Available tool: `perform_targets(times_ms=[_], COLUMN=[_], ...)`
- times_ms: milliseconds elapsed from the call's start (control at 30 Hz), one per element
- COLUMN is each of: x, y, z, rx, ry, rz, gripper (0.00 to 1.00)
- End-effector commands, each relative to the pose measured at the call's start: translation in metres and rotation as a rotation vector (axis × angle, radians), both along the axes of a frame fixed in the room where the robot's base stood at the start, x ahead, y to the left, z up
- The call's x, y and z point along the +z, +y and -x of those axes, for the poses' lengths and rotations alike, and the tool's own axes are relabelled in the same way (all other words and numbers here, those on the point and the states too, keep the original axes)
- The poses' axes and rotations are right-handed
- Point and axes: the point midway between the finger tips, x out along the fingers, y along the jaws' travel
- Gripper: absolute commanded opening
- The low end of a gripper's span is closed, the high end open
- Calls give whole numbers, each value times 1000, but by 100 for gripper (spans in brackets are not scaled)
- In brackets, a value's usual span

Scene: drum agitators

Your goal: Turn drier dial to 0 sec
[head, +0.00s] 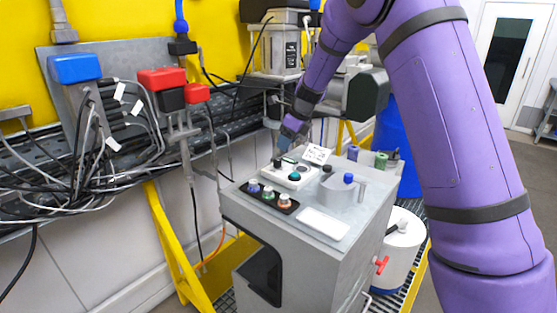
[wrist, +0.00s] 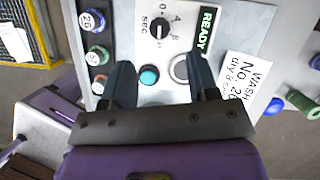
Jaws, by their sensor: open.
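The drier dial (wrist: 160,29) is a black knob on a white control panel (wrist: 133,45), with "SEC" and numbers printed around it; its exact setting is hard to read. In the wrist view it lies at top centre, beyond my fingertips. My gripper (wrist: 159,62) is open and empty, its dark fingers spread on either side of a teal button (wrist: 149,76) and apart from the dial. In the head view my gripper (head: 284,148) hangs over the far side of the panel (head: 299,184), and the fingers are small and partly hidden.
A grey ring (wrist: 180,69) and a READY label (wrist: 207,28) sit beside the dial. A black strip with several numbered knobs (wrist: 97,54) runs along the left. A paper sign (wrist: 243,86) stands at right. The grey cabinet top (head: 365,207) has clear room at front right.

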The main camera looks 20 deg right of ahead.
Motion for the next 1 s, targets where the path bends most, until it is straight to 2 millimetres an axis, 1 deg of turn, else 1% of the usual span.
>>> perform_targets(times_ms=[33, 200, 400, 600, 867, 900, 967, 1000], x=[-10, -38, -63, -74, -75, -75, -75, -75], y=[3, 12, 20, 23, 24, 23, 23, 23], z=[-2, -9, -17, -20, -20, -20, -20, -20], rx=[1, 2, 3, 2, 3, 3, 3, 3], ry=[5, 4, 2, 0, 0, 0, 0, 0], rz=[1, 1, 1, 0, 0, 0, 0, 0], gripper=[54, 54, 54, 54, 54, 52, 38, 29])
